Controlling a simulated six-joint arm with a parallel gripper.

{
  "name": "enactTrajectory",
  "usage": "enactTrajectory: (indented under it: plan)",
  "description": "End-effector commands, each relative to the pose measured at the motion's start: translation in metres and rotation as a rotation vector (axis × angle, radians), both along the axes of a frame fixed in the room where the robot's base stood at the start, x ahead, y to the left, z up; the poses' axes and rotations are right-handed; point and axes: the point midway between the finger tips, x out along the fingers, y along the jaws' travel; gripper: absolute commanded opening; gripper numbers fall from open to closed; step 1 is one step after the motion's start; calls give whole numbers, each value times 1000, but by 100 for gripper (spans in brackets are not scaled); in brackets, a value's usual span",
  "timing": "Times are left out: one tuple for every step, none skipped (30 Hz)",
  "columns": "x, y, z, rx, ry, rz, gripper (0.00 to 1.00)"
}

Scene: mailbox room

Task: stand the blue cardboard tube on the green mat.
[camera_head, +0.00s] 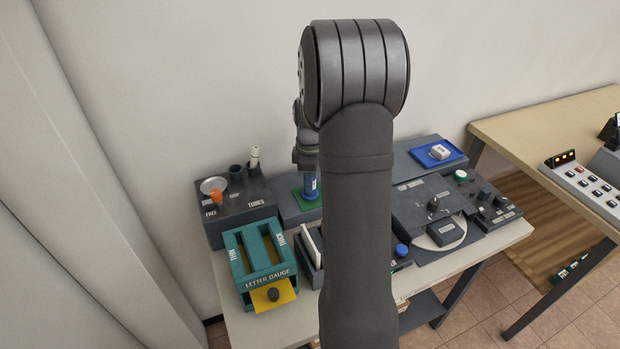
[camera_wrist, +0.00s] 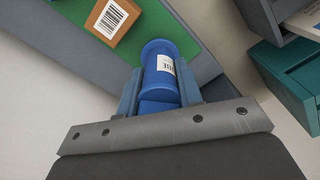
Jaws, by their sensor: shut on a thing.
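The blue cardboard tube (camera_head: 309,186) with a white printed label is held between the two fingers of my gripper (camera_wrist: 160,82). In the wrist view the tube (camera_wrist: 158,55) points away from the camera, its far end against the green mat (camera_wrist: 185,45). In the head view the tube looks upright, its lower end in front of or over the green mat (camera_head: 299,197). I cannot tell whether it touches the mat. My arm hides the right part of the mat in the head view.
A brown box with a barcode label (camera_wrist: 112,20) lies on the green mat near the tube. The tubes block (camera_head: 240,197) stands left, the teal letter gauge (camera_head: 258,262) at front left. A blue tray (camera_head: 425,161) with a small white item lies at the back right.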

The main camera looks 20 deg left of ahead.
Motion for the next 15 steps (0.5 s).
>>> enactTrajectory:
  plan:
    - [0,0,-1,0,1,0,11]
    - [0,0,-2,0,1,0,11]
    - [0,0,-3,0,1,0,11]
    - [0,0,-4,0,1,0,11]
    - [0,0,-5,0,1,0,11]
    - [0,0,-6,0,1,0,11]
    - [0,0,-7,0,1,0,11]
    - [0,0,-8,0,1,0,11]
    - [0,0,-9,0,1,0,11]
    - [0,0,-10,0,0,0,11]
    - [0,0,-11,0,0,0,11]
    - [0,0,-11,0,0,0,11]
    - [0,0,-11,0,0,0,11]
    - [0,0,-11,0,0,0,11]
    - [0,0,-11,0,0,0,11]
